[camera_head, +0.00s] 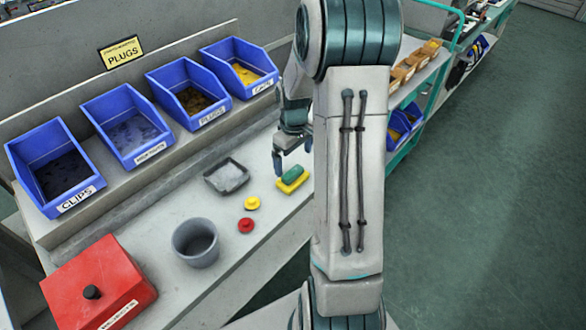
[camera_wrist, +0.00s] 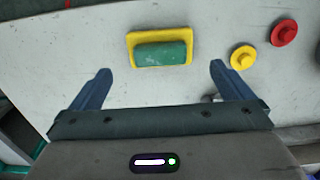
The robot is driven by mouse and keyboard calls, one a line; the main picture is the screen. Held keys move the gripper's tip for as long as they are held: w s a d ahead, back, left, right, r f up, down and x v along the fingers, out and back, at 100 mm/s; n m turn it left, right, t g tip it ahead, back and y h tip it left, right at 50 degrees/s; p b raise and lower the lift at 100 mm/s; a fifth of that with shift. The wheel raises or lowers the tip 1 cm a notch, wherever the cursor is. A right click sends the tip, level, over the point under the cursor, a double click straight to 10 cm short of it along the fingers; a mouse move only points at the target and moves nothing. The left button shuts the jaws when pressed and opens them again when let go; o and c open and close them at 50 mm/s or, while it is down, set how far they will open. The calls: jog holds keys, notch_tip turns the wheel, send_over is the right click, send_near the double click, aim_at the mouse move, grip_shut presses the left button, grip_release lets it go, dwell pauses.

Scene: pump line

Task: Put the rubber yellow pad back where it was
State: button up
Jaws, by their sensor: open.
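The yellow pad (camera_head: 282,187) lies flat on the light grey bench near its front edge. A green block (camera_head: 292,174) rests on top of it and hides its middle. In the wrist view the yellow pad (camera_wrist: 131,49) shows as a rim around the green block (camera_wrist: 161,54). My gripper (camera_head: 292,160) is above and behind the pad in the head view. In the wrist view my gripper (camera_wrist: 160,72) is open and empty, with its fingers spread wider than the pad and the pad just beyond the fingertips.
A yellow knob (camera_head: 252,203) and a red knob (camera_head: 246,225) lie near the pad. A grey tray (camera_head: 226,190), a grey cup (camera_head: 196,258) and a red box (camera_head: 130,262) stand on the bench. Several blue bins (camera_head: 122,153) line the raised shelf.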

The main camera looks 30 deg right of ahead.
aim_at(294, 172)
jog(key=s+a+r+m+t, duration=0.1)
jog(key=s+a+r, duration=0.3)
jog(key=r, duration=0.3)
jog(key=s+a+r+m, duration=0.1)
jog(key=s+a+r, duration=0.4)
jog(key=r, duration=0.2)
jog(key=s+a+r+m+t, duration=0.2)
jog(key=s+a, duration=0.3)
jog(key=s, duration=0.5)
jog(key=shift+a+r, duration=0.15)
jog(key=shift+s, duration=0.1)
